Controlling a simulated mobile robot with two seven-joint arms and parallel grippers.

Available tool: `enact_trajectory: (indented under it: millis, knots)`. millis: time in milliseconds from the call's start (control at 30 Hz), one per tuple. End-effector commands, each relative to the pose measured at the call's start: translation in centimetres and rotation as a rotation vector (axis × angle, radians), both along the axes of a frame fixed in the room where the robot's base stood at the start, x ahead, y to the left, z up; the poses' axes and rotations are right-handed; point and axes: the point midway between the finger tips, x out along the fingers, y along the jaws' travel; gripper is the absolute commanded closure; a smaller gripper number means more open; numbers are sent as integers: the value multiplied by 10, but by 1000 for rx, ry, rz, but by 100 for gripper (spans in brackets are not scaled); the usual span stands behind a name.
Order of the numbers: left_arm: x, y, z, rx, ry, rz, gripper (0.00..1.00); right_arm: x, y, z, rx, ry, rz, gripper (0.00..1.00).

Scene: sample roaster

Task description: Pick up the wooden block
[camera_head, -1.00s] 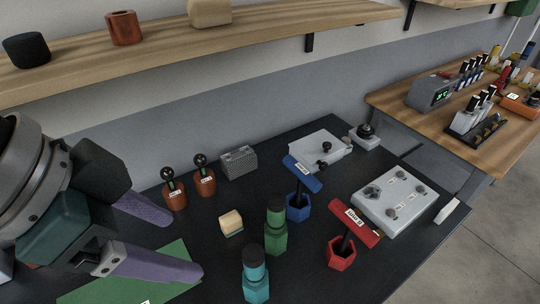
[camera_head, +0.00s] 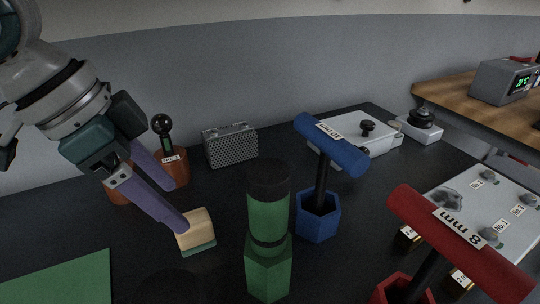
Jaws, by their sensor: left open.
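The wooden block (camera_head: 198,228) is small and pale with a green underside, and sits on the dark tabletop. My left gripper (camera_head: 181,209) comes in from the upper left with two purple fingers, open and pointing down toward the block. The nearer fingertip overlaps the block's left edge in the picture; I cannot tell whether it touches. The farther fingertip is behind and above the block, partly in front of an orange-brown holder. My right gripper is not in view.
A green cylinder on a hexagonal base (camera_head: 268,235) stands right of the block. An orange-brown holder (camera_head: 174,170) and a perforated grey box (camera_head: 230,146) stand behind. A green mat (camera_head: 60,280) lies front left.

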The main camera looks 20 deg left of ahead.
Motion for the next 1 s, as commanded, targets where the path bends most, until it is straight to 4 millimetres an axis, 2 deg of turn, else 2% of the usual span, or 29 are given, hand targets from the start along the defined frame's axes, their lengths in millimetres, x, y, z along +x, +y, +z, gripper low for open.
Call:
enact_trajectory:
  millis: [167, 467, 767, 1000]
  knots:
    - [5, -4, -16, -1, -1, 0, 20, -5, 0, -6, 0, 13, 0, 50]
    - [19, -10, -57, 0, -1, 0, 20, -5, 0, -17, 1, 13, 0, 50]
    - [20, -11, -62, 2, -2, -2, 20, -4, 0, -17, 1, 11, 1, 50]
    - [20, -11, -62, 2, -2, -2, 46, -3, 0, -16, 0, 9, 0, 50]
